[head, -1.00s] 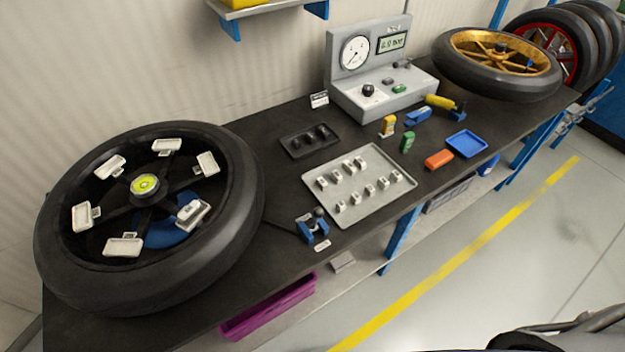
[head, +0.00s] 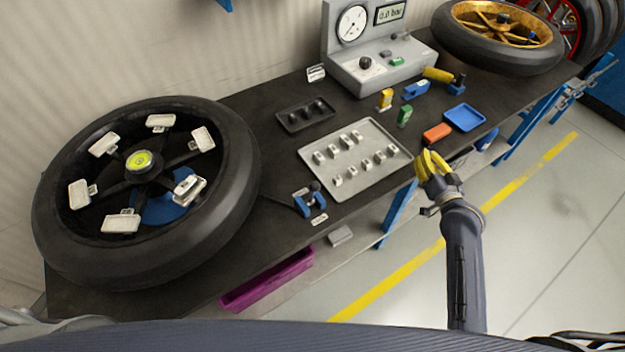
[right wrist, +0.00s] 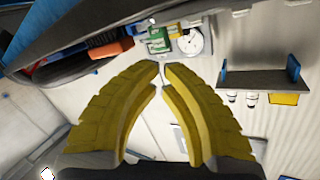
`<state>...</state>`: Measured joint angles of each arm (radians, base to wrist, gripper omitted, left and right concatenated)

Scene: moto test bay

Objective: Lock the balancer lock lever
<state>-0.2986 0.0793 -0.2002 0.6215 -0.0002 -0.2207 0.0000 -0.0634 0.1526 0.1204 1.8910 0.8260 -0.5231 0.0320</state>
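A small blue bracket (head: 310,203) with a dark round-ended lever (head: 315,188) stands at the bench's front edge, right of the large black wheel (head: 235,180). It looks like the balancer lock lever; its exact lever position is too small to tell. A small white label lies in front of it. My right gripper (head: 426,160) is by the bench's front edge, well right of the lever and apart from it. In the right wrist view its yellow fingers (right wrist: 161,68) nearly meet at the tips, with nothing between them. My left gripper is not in view.
A grey tray (head: 372,182) of small weights lies between the lever and my right gripper. A black tray (head: 290,125), gauge box (head: 390,75), orange block (head: 437,133) and blue tray (head: 480,119) are farther off. Open floor lies in front of the bench.

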